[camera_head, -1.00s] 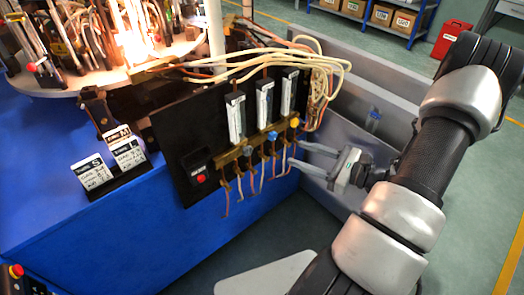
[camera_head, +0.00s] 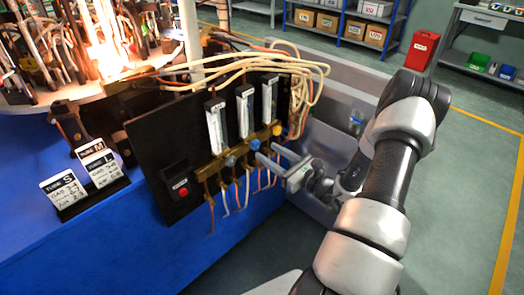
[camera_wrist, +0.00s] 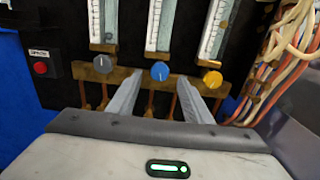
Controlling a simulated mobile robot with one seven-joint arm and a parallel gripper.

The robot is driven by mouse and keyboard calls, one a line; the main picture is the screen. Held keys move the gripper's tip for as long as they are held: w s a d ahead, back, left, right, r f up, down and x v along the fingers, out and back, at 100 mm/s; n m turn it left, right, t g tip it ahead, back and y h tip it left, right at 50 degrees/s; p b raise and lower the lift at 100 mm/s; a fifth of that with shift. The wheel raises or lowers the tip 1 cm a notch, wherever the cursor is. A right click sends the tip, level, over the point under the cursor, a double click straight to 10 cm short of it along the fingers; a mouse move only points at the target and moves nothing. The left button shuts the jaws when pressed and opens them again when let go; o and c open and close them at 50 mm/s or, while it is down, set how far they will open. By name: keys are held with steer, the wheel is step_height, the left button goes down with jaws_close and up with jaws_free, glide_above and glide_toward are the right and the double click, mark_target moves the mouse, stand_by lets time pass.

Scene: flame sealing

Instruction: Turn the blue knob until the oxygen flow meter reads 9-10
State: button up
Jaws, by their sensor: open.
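The blue knob (camera_head: 255,144) sits on the brass manifold under the middle flow meter (camera_head: 244,112). In the wrist view, the blue knob (camera_wrist: 160,71) lies between the lines of my two fingers, a little beyond the tips. My gripper (camera_head: 266,151) is open and empty, pointing at the panel just in front of this knob; its fingers also show in the wrist view (camera_wrist: 164,82). The middle flow meter's lower scale shows in the wrist view (camera_wrist: 162,28), but its reading is too small to tell.
A grey knob (camera_wrist: 102,64) is left of the blue one and a yellow knob (camera_wrist: 212,78) right of it. A red button (camera_wrist: 40,68) is at the panel's left. Cream hoses (camera_head: 290,65) hang over the panel's right side. Tube cards (camera_head: 65,190) stand on the blue bench.

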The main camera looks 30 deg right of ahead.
mark_target(257, 145)
steer(key=shift+x, duration=2.2)
steer(key=shift+c, duration=0.5)
steer(key=c, duration=1)
steer(key=shift+o, duration=0.2)
steer(key=shift+n+b, duration=0.45)
steer(key=shift+n, duration=0.75)
steer(key=o, duration=1.1)
steer(key=shift+c, duration=0.2)
